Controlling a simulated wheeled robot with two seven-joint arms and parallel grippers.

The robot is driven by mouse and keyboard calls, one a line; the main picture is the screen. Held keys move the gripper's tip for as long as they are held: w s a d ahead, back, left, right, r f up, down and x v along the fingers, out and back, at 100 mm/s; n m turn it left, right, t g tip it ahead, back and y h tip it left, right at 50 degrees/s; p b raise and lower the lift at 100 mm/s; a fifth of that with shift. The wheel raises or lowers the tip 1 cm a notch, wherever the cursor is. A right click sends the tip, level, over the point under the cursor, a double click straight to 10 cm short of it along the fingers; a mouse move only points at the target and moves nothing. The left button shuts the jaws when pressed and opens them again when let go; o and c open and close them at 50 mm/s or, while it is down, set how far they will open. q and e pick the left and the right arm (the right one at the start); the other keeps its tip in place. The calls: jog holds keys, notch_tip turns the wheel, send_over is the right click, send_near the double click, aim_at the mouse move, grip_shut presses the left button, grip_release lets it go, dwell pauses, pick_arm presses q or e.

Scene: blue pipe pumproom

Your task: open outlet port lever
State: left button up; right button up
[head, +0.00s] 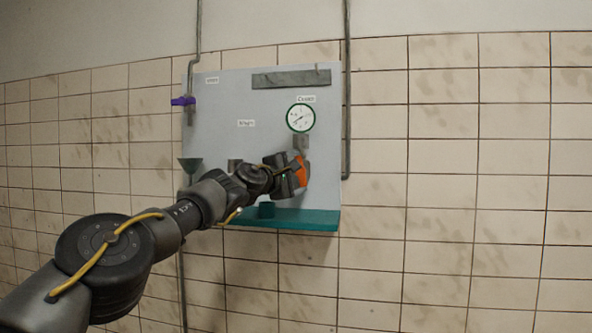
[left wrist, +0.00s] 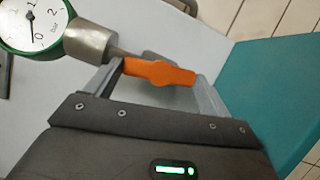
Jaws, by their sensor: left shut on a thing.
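An orange lever (head: 301,172) is on the grey wall panel (head: 222,140), below the round gauge. My left gripper (head: 296,174) reaches it from the left and hides part of it. In the left wrist view the orange lever (left wrist: 158,72) lies across between the two fingertips of my left gripper (left wrist: 160,80), which is shut on it. A grey metal fitting (left wrist: 90,44) sits beside the lever, with the gauge (left wrist: 32,22) attached. The frames do not show a label marking which lever is the outlet port. My right gripper is not in view.
A purple lever (head: 183,101) is on the pipe at the panel's left edge. A teal shelf (head: 300,220) juts out below the panel, close under my left gripper. A dark funnel (head: 190,164) is at the left.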

pick_arm(q)
jog(key=shift+r+m, duration=0.1)
jog(key=shift+m, duration=0.4)
jog(key=o, duration=0.9)
jog(key=shift+a, duration=0.1)
jog(key=shift+r, duration=0.1)
